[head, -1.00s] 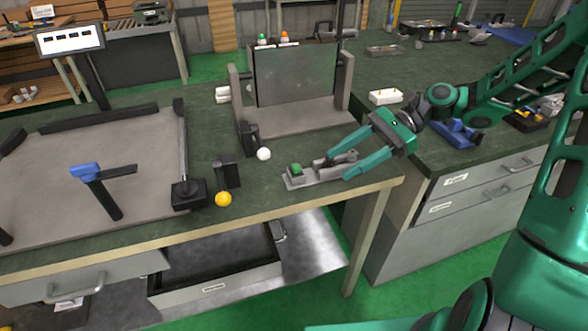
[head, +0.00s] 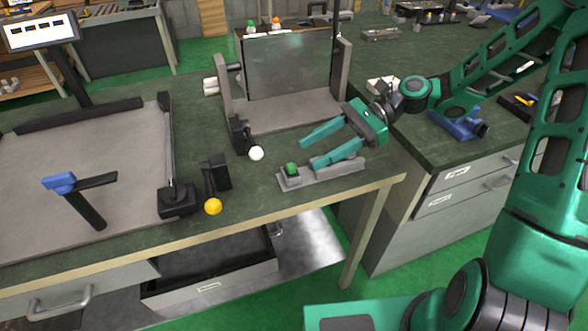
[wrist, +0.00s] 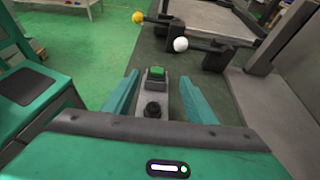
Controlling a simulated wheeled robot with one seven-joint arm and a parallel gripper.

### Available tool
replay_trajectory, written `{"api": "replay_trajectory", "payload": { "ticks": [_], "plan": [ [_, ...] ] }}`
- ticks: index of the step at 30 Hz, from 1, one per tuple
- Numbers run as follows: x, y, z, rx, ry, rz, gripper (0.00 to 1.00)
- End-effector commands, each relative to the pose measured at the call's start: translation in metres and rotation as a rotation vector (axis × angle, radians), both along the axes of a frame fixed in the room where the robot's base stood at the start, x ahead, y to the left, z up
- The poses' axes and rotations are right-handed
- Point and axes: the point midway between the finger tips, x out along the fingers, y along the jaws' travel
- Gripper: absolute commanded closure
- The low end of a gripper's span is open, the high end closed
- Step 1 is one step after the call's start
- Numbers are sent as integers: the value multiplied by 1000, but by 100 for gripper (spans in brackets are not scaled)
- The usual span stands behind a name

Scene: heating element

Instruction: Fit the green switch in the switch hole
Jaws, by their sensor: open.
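The green switch (head: 291,169) sits at the left end of a narrow grey plate (head: 345,169) on the bench, near the front edge. In the wrist view the green switch (wrist: 157,72) is at the far end of the plate, and a round dark opening or knob (wrist: 153,109) lies nearer to me; I cannot tell which it is. My gripper (head: 308,155) is open and empty. Its fingers point left, above and behind the plate. In the wrist view the switch lies between the lines of the two fingers (wrist: 160,90), beyond their tips.
A lever with a white ball (head: 256,154) and one with a yellow ball (head: 213,206) stand left of the plate. An upright grey panel frame (head: 290,65) stands behind. A blue-handled lever (head: 59,182) stands at the left. Bare bench lies around the plate.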

Motion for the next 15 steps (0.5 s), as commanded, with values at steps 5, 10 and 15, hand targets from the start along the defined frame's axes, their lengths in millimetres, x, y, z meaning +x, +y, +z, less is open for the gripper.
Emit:
{"api": "replay_trajectory", "payload": {
  "ticks": [5,10,15],
  "plan": [
    [-5,14,-5,2,2,5,48],
    [-13,35,-15,1,2,6,48],
    [-16,48,-21,0,-1,4,48]
  ]
}}
